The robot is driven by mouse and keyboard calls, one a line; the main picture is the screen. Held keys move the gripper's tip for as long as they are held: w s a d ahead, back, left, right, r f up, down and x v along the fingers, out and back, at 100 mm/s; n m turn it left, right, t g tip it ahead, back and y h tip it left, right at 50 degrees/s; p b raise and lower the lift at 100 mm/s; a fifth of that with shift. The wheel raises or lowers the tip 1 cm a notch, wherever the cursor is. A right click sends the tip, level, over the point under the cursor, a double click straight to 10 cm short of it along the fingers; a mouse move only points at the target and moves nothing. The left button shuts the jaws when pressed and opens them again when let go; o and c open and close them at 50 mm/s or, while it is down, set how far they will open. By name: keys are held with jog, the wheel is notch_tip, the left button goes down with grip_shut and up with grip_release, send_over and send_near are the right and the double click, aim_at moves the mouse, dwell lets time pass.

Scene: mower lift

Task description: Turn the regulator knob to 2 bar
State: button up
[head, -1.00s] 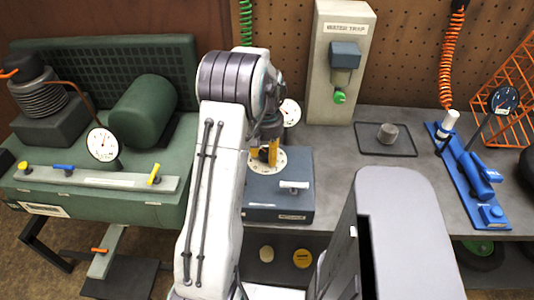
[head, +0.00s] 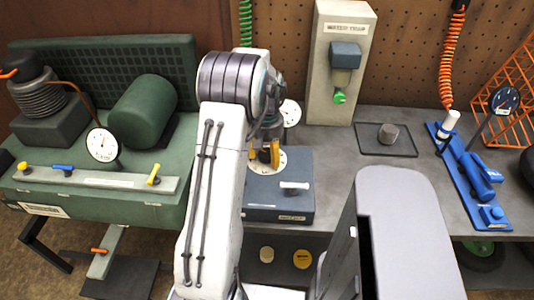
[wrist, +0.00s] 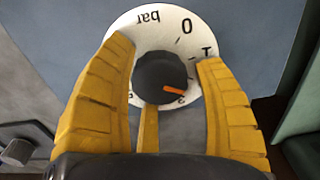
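The regulator knob (wrist: 160,78) is a black round knob with an orange pointer mark, on a white dial plate (wrist: 150,18) lettered "bar". In the wrist view the mark points right and slightly down, between the 1 and a partly hidden lower numeral; I cannot read a 2 clearly. My gripper (wrist: 166,72) has its yellow fingers apart on either side of the knob, with a narrow gap at the right one. In the head view my gripper (head: 262,153) is over the dial on the blue-grey regulator box (head: 270,195), and hides the knob.
A white gauge (head: 291,112) behind the box is partly hidden and unreadable. The water trap panel (head: 332,95) stands behind right, beside a tray with a grey cylinder (head: 388,133). A green compressor (head: 143,110) is at left, a blue tool (head: 472,172) at right.

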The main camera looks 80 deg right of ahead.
aim_at(267, 153)
jog(key=shift+o, duration=0.7)
jog(key=shift+r, duration=0.1)
notch_tip(267, 153, up, 12)
dwell(0.9)
